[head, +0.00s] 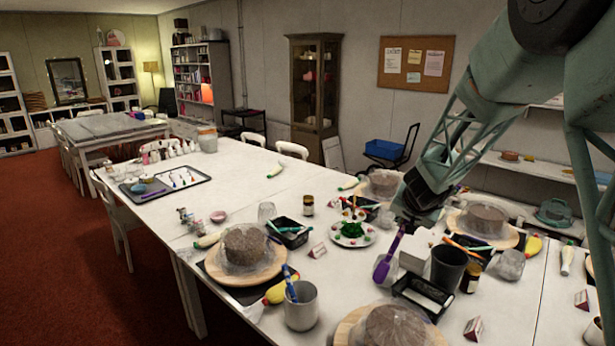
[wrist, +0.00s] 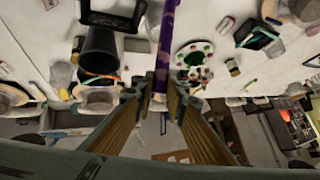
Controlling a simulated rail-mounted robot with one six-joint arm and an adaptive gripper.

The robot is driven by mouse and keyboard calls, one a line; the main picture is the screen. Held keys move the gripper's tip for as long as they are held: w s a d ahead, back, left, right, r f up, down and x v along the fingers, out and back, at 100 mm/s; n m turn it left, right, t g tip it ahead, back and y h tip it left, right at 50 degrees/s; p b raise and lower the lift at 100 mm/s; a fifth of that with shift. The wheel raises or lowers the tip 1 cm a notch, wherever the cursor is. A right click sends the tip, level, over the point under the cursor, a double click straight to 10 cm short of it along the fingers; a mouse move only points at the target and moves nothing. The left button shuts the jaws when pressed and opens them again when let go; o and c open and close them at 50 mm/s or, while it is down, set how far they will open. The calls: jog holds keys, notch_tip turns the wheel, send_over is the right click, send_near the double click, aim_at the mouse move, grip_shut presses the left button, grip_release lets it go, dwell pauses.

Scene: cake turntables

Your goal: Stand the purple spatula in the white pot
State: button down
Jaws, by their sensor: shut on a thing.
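The purple spatula (head: 381,270) hangs from my gripper (head: 410,215), tilted slightly, its wide end down, above the table near the middle. In the wrist view the purple spatula (wrist: 166,38) runs up from between the fingertips of my gripper (wrist: 162,90), which is shut on it. The white pot (head: 300,308), pale greyish white, stands upright at the front of the table, left of the spatula and apart from it. A blue-handled tool stands in it. I do not make out this pot in the wrist view.
A black pot (head: 448,268) and a black tray (head: 424,296) stand right of the spatula. A plate with red and green pieces (head: 352,234) lies behind it. Wrapped cakes on boards (head: 246,250) stand around. Some bare table lies between the spatula and the white pot.

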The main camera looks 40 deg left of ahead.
jog(key=s+a+r+t+p, duration=0.1)
jog(key=s+a+r+p, duration=0.2)
jog(key=s+a+r, duration=0.2)
jog(key=s+a+r+n+t+p, duration=0.1)
jog(key=s+a+r+t+p, duration=0.1)
jog(key=s+a+r, duration=0.3)
jog(key=s+a+r+n+t+p, duration=0.1)
jog(key=s+a+r+p, duration=0.3)
jog(key=s+a, duration=0.6)
jog(key=a+r, duration=0.1)
jog(key=a, duration=0.3)
jog(key=shift+a+h, duration=0.3)
jog(key=shift+h, duration=0.1)
jog(key=shift+s+f+b, duration=0.1)
jog(key=shift+f+b, duration=0.2)
notch_tip(320, 180, down, 27)
jog(key=b, duration=2)
jog(key=shift+b, duration=0.3)
dwell(1.7)
